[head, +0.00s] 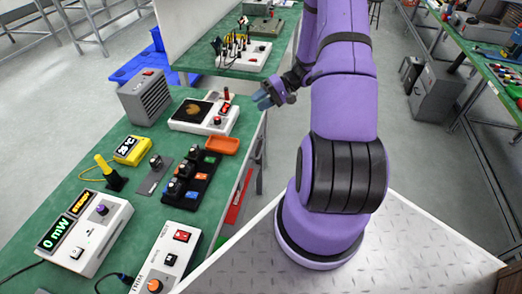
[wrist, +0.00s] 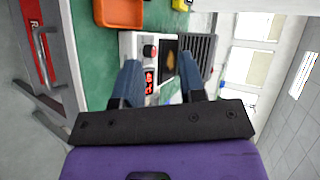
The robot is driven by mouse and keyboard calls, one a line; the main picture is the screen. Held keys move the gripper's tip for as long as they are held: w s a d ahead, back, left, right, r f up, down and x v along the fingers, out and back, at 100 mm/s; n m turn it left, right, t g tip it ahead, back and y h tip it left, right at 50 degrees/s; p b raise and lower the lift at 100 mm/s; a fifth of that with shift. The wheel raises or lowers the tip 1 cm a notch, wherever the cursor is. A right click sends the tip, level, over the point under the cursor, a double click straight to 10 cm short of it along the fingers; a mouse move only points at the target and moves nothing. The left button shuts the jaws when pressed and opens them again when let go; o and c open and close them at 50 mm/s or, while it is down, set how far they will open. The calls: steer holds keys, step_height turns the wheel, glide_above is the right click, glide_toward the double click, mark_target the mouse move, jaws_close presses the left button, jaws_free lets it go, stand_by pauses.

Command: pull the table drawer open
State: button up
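The table drawer shows as a grey front with a red labelled strip (wrist: 33,48) and a metal bar handle (wrist: 42,50) at the left of the wrist view. In the head view its red strip (head: 238,195) shows on the table's right side, below the green top. The drawer looks flush with the table, though the view is steep. My gripper (head: 265,99) is above and beyond the table's right edge, apart from the handle. In the wrist view its two blue fingers (wrist: 160,75) are spread with nothing between them.
The green table (head: 110,145) carries a hot plate unit (head: 203,114), an orange tray (head: 222,145), a grey heater box (head: 145,97) and a power meter (head: 87,232). Another green bench stands behind. The floor right of the table is partly free.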

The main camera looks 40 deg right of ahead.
steer(key=s+d+f+m+t, duration=0.1)
steer(key=s+d+f+t, duration=0.1)
steer(key=f, duration=0.4)
steer(key=s+d+f+m+t, duration=0.1)
steer(key=d+f+m+t, duration=0.15)
steer(key=f, duration=0.25)
steer(key=m+t+h, duration=0.3)
steer(key=t+h, duration=0.1)
glide_toward(261, 149)
steer(key=x, duration=1)
steer(key=shift+w+d+f, duration=0.1)
steer(key=shift+f, duration=0.2)
steer(key=shift+c, duration=0.4)
jaws_close()
